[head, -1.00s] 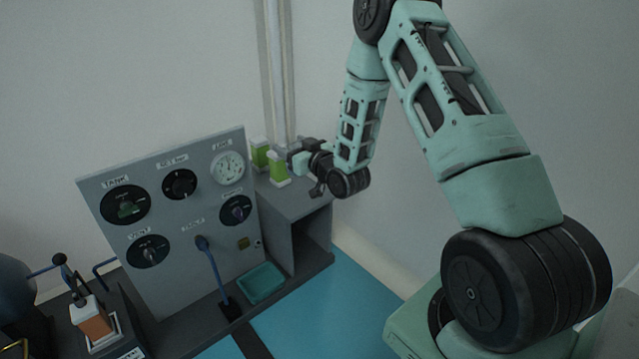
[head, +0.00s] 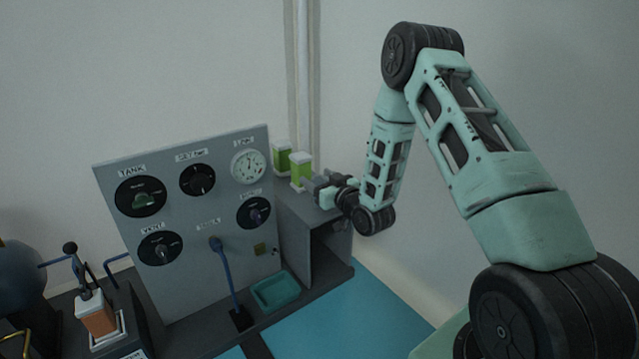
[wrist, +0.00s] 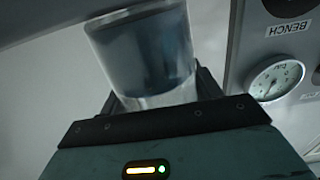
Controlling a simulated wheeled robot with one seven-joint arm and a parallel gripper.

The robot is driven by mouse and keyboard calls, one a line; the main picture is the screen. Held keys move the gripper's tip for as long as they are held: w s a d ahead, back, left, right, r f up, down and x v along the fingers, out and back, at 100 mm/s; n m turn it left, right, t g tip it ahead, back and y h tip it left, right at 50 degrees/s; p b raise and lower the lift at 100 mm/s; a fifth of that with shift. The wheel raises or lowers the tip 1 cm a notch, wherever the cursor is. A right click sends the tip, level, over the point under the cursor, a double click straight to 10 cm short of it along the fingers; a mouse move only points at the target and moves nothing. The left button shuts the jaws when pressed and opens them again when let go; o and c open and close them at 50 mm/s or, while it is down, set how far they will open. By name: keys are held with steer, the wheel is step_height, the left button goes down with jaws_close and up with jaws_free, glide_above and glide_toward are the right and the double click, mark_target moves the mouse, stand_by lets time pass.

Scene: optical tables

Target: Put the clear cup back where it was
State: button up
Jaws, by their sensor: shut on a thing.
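The clear cup (wrist: 145,55) shows in the wrist view as a see-through cylinder with a dark band inside, tilted in the picture. My gripper (head: 314,184) is shut on it, with dark fingers on either side of the cup. In the head view my gripper is over the right end of the grey box top, close to the right green-and-white block. I cannot make out the cup in the head view. Whether its base touches the surface is not clear.
Two green-and-white blocks, one left (head: 282,157) and one right (head: 301,170), stand on the grey box (head: 296,215). A grey gauge panel (head: 205,290) rises to the left. A teal tray (head: 276,292) lies below. The wall is behind.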

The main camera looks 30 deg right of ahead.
steer(key=shift+f, duration=0.1)
steer(key=o, duration=1.1)
steer(key=shift+c, duration=0.2)
steer(key=shift+r, duration=0.25)
steer(key=s+p, duration=0.4)
steer(key=s, duration=0.8)
steer(key=shift+d+p, duration=0.2)
steer(key=shift+p, duration=0.1)
steer(key=shift+f, duration=0.1)
